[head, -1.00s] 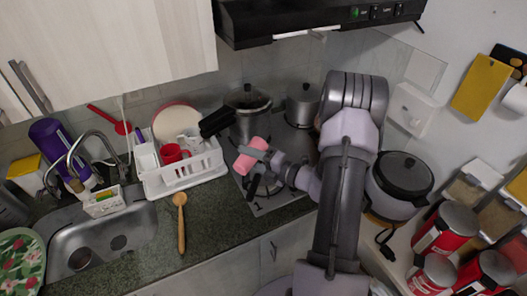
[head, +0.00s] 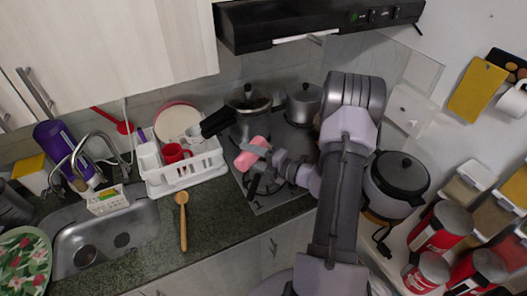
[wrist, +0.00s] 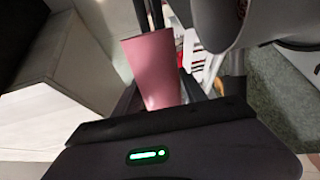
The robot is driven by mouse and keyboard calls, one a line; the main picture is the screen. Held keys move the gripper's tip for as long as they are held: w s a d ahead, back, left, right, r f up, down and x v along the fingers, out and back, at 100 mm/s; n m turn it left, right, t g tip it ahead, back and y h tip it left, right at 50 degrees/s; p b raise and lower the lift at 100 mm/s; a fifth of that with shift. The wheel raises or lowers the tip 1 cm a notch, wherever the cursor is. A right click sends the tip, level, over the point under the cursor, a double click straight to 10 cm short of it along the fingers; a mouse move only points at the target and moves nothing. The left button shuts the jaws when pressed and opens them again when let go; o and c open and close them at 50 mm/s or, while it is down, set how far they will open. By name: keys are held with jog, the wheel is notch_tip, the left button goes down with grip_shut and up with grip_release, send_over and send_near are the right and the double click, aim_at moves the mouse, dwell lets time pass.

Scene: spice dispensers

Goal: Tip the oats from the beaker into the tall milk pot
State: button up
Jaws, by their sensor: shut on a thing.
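A pink beaker (head: 251,154) is held over the front of the stove, tilted well over on its side. My gripper (head: 265,150) is shut on it. The beaker also shows in the wrist view (wrist: 153,68), above the dark gripper body. Its inside is hidden, and no oats are seen. A large lidded steel pot (head: 249,122) with a black handle stands just behind the beaker. A smaller lidded steel pot (head: 304,103) stands behind to the right. I cannot tell whether either is the tall milk pot, and no open pot shows clearly.
A white dish rack (head: 183,172) with a red mug stands left of the stove. A wooden spoon (head: 182,215) lies on the counter beside the sink (head: 130,236). A dark-lidded cooker (head: 396,182) and red tins (head: 440,228) are at the right. The range hood (head: 300,25) hangs above.

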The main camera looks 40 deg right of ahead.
jog(key=shift+w+d+r+m+p, duration=0.1)
jog(key=shift+d+r+m+p, duration=0.2)
jog(key=shift+r+m+p, duration=0.6)
jog(key=shift+w+d+r+m+p, duration=0.1)
jog(key=shift+d+m+p, duration=0.15)
jog(key=shift+m+p, duration=0.75)
dwell(0.5)
jog(key=shift+w+d+r+m+y+p, duration=0.15)
jog(key=shift+d+r+m+y+p, duration=0.5)
jog(key=shift+p, duration=1)
dwell(0.6)
